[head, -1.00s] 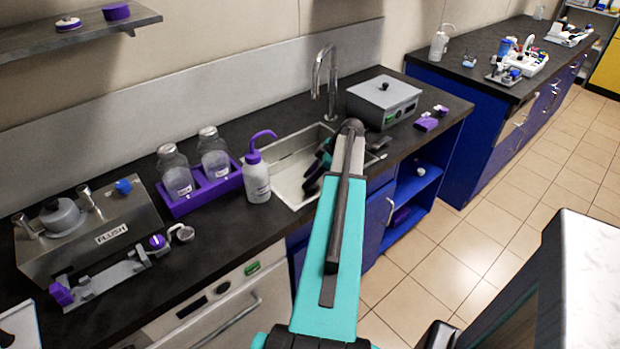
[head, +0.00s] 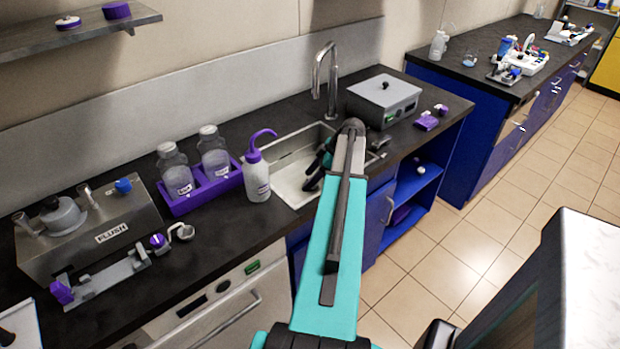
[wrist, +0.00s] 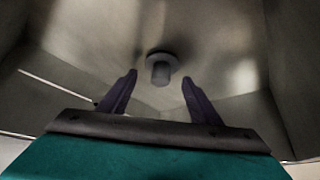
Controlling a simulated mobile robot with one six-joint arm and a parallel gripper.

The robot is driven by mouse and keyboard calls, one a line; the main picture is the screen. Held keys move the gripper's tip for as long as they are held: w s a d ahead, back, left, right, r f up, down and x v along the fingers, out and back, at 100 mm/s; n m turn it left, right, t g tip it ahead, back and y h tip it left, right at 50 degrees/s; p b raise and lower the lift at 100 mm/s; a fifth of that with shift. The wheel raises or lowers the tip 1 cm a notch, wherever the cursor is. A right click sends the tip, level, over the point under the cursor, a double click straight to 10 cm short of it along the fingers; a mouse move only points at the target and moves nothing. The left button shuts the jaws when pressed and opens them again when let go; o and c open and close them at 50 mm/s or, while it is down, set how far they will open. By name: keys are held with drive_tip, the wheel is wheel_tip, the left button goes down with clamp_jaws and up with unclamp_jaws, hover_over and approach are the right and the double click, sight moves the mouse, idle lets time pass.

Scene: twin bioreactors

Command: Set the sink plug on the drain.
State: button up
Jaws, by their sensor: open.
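A grey plug-like piece (wrist: 161,72), a round disc with a short stubby knob, shows at the sink floor in the wrist view. The drain opening itself is not visible, so I cannot tell exactly how the piece sits on it. My gripper (wrist: 158,92) is open, with its two dark purple fingers apart and the piece beyond and between their tips in the picture. In the head view my gripper (head: 314,178) is down in the sink (head: 284,178), partly hidden by my arm. The plug cannot be made out there.
The faucet (head: 325,78) stands behind the sink. A grey lidded box (head: 384,100) stands to its right, and a wash bottle (head: 256,176) stands close to its left rim. A purple rack (head: 212,190) with two bottles is further left. The sink walls surround my gripper.

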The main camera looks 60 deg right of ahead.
drive_tip(key=b+v, duration=0.2)
drive_tip(key=v, duration=0.9)
drive_tip(key=shift+r, duration=0.25)
drive_tip(key=shift+s+r, duration=0.1)
idle(0.5)
